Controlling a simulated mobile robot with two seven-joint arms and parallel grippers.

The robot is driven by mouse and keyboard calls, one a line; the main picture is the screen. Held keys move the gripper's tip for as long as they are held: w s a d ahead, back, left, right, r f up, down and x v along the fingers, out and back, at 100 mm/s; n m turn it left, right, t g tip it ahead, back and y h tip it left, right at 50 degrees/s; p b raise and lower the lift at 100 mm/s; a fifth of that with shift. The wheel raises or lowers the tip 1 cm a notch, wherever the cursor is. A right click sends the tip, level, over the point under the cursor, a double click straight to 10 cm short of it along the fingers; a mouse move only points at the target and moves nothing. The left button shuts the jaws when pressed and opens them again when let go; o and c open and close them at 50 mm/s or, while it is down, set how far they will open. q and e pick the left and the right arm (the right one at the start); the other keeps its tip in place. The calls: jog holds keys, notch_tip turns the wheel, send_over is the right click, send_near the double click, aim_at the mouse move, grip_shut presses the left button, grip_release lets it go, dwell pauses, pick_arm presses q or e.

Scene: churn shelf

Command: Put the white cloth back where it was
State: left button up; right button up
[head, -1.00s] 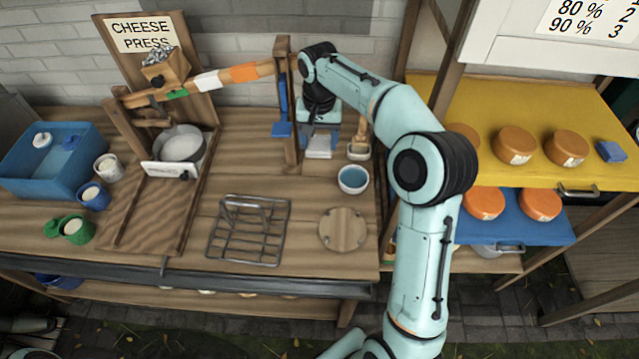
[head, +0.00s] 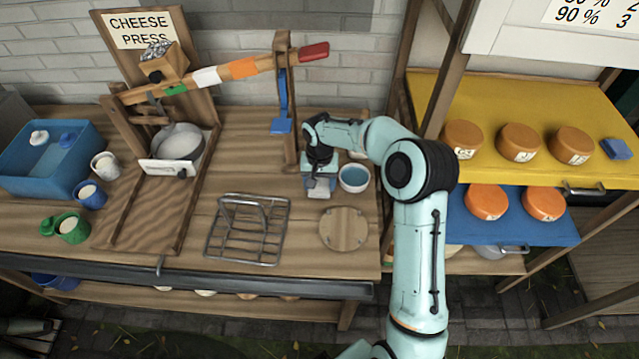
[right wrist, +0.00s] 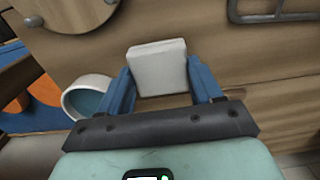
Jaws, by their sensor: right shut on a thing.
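The white cloth (head: 319,187), a small folded white pad, is in my right gripper (head: 320,180), just left of the white bowl of blue liquid (head: 354,178). In the right wrist view the cloth (right wrist: 158,66) stands out between the two blue fingers of the gripper (right wrist: 160,82), which is shut on it. The wooden tabletop shows behind it; I cannot tell how far above the table it is. The bowl (right wrist: 88,98) also shows left of the fingers there. My left gripper is out of view.
A wire rack (head: 248,230) and a round wooden board (head: 343,229) lie at the front. Cheeses on the yellow shelf (head: 495,100) are at the right. Bare table lies between the rack and gripper.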

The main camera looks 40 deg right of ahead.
aim_at(320, 186)
jog(key=shift+f, duration=0.3)
jog(key=shift+f, duration=0.2)
jog(key=o, duration=1)
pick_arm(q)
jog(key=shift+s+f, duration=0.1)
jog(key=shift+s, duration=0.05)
pick_arm(e)
jog(key=shift+r, duration=0.1)
jog(key=shift+r, duration=0.35)
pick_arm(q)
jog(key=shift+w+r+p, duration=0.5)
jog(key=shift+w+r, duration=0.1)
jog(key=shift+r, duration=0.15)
pick_arm(e)
notch_tip(320, 186, up, 12)
jog(key=shift+f, duration=0.25)
